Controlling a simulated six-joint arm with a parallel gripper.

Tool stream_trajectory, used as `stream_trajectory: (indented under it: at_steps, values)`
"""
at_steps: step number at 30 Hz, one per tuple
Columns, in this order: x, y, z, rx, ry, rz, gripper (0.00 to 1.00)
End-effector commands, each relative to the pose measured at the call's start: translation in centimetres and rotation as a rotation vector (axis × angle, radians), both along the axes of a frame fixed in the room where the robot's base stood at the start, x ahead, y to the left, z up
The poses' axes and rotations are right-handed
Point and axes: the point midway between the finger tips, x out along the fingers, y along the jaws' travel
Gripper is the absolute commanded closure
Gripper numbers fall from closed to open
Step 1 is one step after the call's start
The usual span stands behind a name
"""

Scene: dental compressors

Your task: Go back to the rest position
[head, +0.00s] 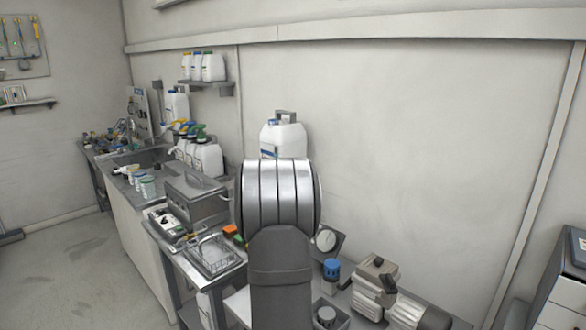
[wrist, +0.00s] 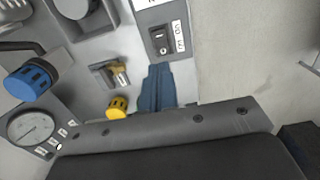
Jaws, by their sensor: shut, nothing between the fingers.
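In the wrist view my gripper (wrist: 158,72) shows as two blue-grey fingers side by side, pressed together with nothing between them. The fingers point at a light panel with a small switch box above them, and I see no contact with anything. In the head view my own arm fills the lower middle and hides the gripper and part of the bench behind it.
In the wrist view, a switch box (wrist: 165,38), yellow knob (wrist: 118,107), blue cap (wrist: 30,80) and gauge (wrist: 30,128) lie around the fingers. In the head view, a pump (head: 375,285) is right of my arm, a wire tray (head: 212,256) left. The right wall is bare.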

Motion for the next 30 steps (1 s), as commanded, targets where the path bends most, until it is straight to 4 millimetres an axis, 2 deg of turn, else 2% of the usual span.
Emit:
stream_trajectory:
  at_steps: [9,15,30]
  values:
    - [1.9,1.9,4.8,-0.063,0.063,0.005,1.0]
    - [2.4,2.5,6.7,-0.09,0.087,0.0,1.0]
    - [2.5,2.7,7.3,-0.099,0.096,-0.003,1.0]
